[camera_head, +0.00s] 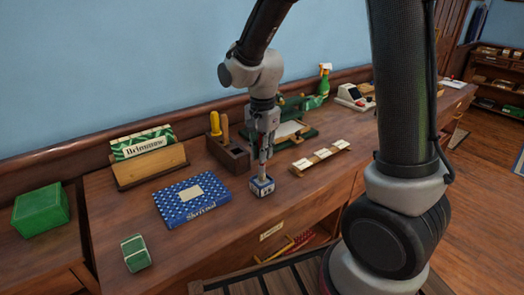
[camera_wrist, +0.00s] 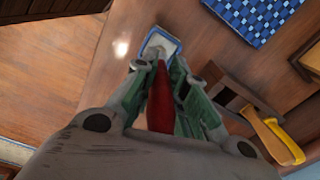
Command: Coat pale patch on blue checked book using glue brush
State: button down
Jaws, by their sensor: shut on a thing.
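The blue checked book (camera_head: 178,210) lies flat on the wooden desk, with a pale patch (camera_head: 191,193) on its cover. A corner of the book shows in the wrist view (camera_wrist: 252,18), where the patch is out of frame. My gripper (camera_head: 264,146) points down, right of the book, shut on the glue brush, whose red handle (camera_wrist: 160,100) shows between the fingers in the wrist view. The brush's lower end reaches a small blue and white glue pot (camera_head: 262,188), also in the wrist view (camera_wrist: 152,36). The bristles are hidden, so their depth in the pot cannot be told.
A wooden tool block (camera_head: 228,154) with a yellow-handled tool (camera_head: 214,123) stands behind the pot. A label strip (camera_head: 320,157) lies to the right. A green-topped item (camera_head: 135,253) and a book stand (camera_head: 150,167) flank the book. The desk between pot and book is clear.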

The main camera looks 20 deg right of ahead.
jog(key=shift+f, duration=0.5)
dwell(1.1)
jog(key=shift+r, duration=3.5)
